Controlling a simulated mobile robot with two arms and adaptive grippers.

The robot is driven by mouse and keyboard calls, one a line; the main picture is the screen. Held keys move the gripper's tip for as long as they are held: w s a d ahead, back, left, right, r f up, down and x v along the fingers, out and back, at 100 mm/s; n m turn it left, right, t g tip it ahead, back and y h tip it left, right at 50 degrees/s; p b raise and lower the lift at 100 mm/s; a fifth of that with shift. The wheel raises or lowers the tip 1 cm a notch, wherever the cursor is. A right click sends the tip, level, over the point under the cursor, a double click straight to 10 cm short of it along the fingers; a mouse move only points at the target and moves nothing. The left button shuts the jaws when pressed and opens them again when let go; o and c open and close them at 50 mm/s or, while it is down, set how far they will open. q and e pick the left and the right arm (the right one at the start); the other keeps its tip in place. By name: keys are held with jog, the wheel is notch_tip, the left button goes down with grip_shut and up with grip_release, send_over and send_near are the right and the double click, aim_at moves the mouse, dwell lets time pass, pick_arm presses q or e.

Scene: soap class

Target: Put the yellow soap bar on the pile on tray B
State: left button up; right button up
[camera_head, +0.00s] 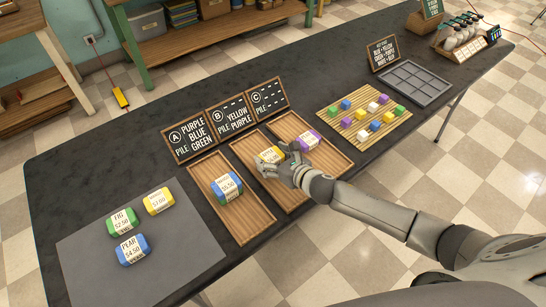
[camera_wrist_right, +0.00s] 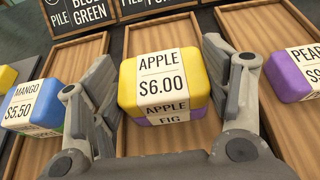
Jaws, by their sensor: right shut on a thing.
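The yellow soap bar (camera_head: 267,155), labelled Apple $6.00, is in my right gripper over tray B (camera_head: 291,201). In the right wrist view the yellow bar (camera_wrist_right: 160,72) sits directly above a purple bar (camera_wrist_right: 175,121) in the tray; they look touching or nearly so. The right gripper (camera_wrist_right: 160,98) has a finger on each side of the yellow bar and is shut on it. In the head view my right gripper (camera_head: 279,163) hides much of the pile. My left gripper is not in view.
Tray A (camera_head: 250,226) holds a bar pile with blue on top (camera_head: 226,187). Tray C (camera_head: 336,160) holds a purple bar (camera_head: 308,140). Several bars lie on a grey mat (camera_head: 185,255) at left. Signs (camera_head: 232,117) stand behind the trays. A slatted mat (camera_head: 345,138) carries small cubes.

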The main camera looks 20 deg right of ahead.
jog(key=shift+f, duration=0.2)
jog(key=o, duration=1.2)
jog(key=shift+c, duration=0.2)
jog(key=shift+r, duration=0.25)
jog(key=v, duration=1.2)
jog(key=shift+b, duration=0.35)
jog(key=shift+f, duration=0.1)
